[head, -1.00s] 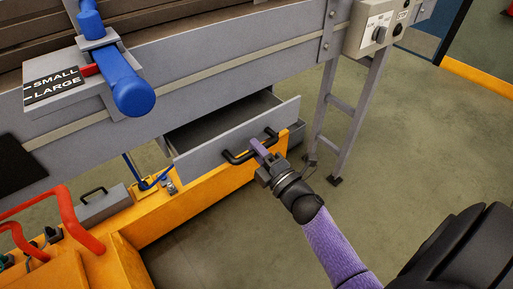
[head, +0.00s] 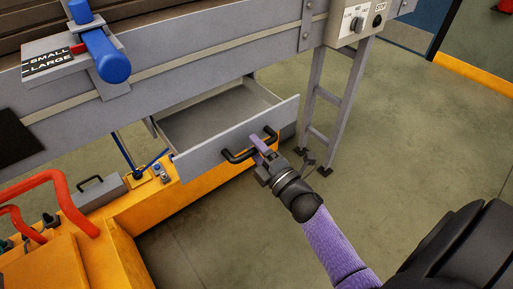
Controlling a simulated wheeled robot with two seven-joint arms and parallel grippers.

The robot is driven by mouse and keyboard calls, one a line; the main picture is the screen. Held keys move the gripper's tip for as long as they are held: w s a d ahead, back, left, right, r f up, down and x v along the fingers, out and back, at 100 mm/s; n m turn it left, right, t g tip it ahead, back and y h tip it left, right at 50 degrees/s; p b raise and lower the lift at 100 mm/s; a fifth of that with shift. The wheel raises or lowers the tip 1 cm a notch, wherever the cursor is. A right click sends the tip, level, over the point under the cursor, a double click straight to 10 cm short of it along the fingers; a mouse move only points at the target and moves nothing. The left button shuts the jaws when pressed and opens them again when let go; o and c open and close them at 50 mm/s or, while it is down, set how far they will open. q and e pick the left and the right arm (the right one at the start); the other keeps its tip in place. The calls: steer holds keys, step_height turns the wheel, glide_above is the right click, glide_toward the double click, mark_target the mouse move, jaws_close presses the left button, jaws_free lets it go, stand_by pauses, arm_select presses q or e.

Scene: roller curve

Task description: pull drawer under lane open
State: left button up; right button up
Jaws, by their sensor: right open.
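The grey drawer (head: 200,161) under the lane (head: 190,75) stands partly pulled out, with its empty-looking inside showing. Its black bar handle (head: 236,158) is on the front panel. My right gripper (head: 258,146) is at the handle, its purple fingers reaching over the right part of the bar. The jaws are open around or against the bar; the far finger is partly hidden, so I cannot tell exact contact. My left gripper is not in the head view.
A yellow base (head: 175,205) runs below the drawer, with red bent tubes (head: 65,205) at left. A grey leg frame (head: 335,105) stands to the right of the drawer. A control box (head: 352,28) hangs above it. The floor in front is clear.

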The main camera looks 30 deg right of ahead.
steer(key=a+v, duration=0.1)
steer(key=v, duration=0.9)
steer(key=s+a+f+m+g+h, duration=0.1)
steer(key=s+f+m+g, duration=0.3)
steer(key=f, duration=0.6)
steer(key=s+a+f+m+g+h, duration=0.15)
steer(key=f+m+g, duration=0.35)
steer(key=f, duration=0.5)
steer(key=s+a+f+m+g, duration=0.1)
steer(key=s+f+m+g, duration=0.2)
steer(key=s, duration=0.9)
steer(key=s+a+f+m+g, duration=0.1)
steer(key=s+f+m+g, duration=0.3)
steer(key=s+f+g, duration=0.4)
steer(key=s+f, duration=0.2)
steer(key=s, duration=0.3)
steer(key=shift+a+p, duration=0.35)
steer(key=shift+a, duration=0.05)
